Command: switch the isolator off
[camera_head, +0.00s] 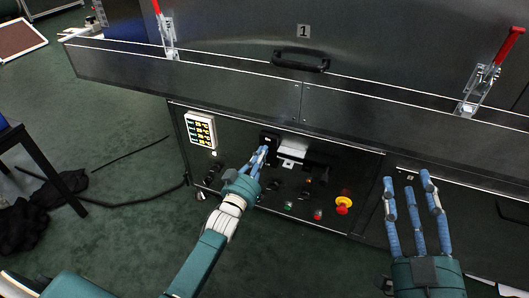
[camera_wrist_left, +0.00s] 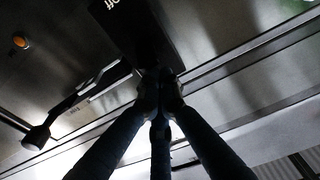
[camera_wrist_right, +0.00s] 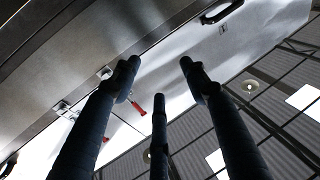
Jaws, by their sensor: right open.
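The isolator (camera_head: 269,136) is a dark box on the black control panel below the dryer's long ledge. In the left wrist view its dark plate (camera_wrist_left: 135,28) carries a white marking that appears to read "Off". My left gripper (camera_head: 263,152) is at the isolator. In the left wrist view its fingers (camera_wrist_left: 160,78) come together around a dark part, which looks like the handle; fingers and shadow hide most of it, so its turn position cannot be told. My right gripper (camera_head: 412,182) is open and empty, in front of the panel's right side; its fingers (camera_wrist_right: 158,80) are spread.
The panel also has a lit display (camera_head: 200,130), a yellow-and-red emergency stop (camera_head: 343,205), several small knobs and buttons, and a dark handle bar (camera_head: 308,174). Above are a black door handle (camera_head: 300,61) and red-handled clamps (camera_head: 486,75). A cable (camera_head: 120,206) lies on the green floor.

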